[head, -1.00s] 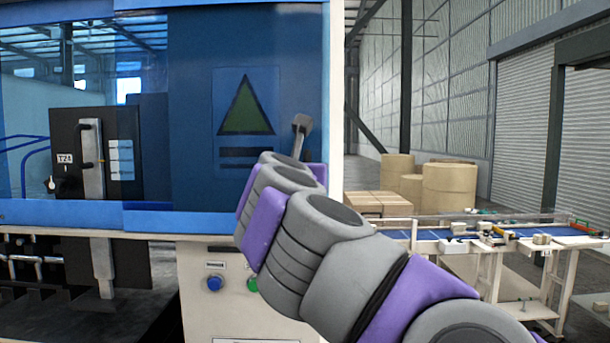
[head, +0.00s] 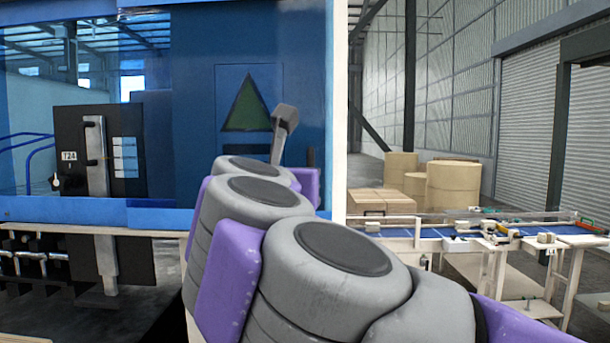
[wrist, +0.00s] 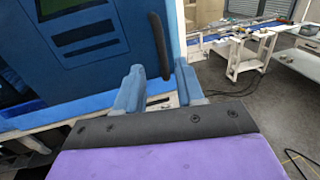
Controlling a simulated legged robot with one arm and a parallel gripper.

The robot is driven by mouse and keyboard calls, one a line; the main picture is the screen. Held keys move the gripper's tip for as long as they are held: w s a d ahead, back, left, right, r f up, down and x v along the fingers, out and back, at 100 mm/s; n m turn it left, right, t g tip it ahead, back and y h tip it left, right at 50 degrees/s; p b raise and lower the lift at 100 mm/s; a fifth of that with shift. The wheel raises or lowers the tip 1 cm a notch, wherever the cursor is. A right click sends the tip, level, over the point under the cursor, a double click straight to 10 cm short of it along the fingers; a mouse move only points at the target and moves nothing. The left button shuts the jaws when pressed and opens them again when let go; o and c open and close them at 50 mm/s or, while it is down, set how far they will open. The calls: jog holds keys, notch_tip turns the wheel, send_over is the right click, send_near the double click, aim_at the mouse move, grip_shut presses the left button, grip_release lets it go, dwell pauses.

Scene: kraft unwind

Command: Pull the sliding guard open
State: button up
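The sliding guard (head: 195,120) is a blue machine panel with a green triangle sign, and it fills the left half of the head view. In the wrist view the guard (wrist: 140,55) shows a dark upright bar handle (wrist: 159,45) near its right edge. My gripper (wrist: 158,68) is open, with its two blue-grey fingers apart. The lower end of the handle shows between the fingers; I cannot tell whether they touch it. In the head view my arm hides most of the gripper and the lower right of the guard.
Left of the panel, a clear window shows a black unit labelled T24 (head: 130,160). A white frame post (head: 340,110) stands right of the guard. Further right are a conveyor (head: 470,235), cardboard boxes (head: 385,200) and brown rolls (head: 452,187). Open floor shows at right in the wrist view.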

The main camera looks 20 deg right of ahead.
jog(key=v, duration=0.6)
jog(key=shift+s+a, duration=0.15)
jog(key=shift+s, duration=0.05)
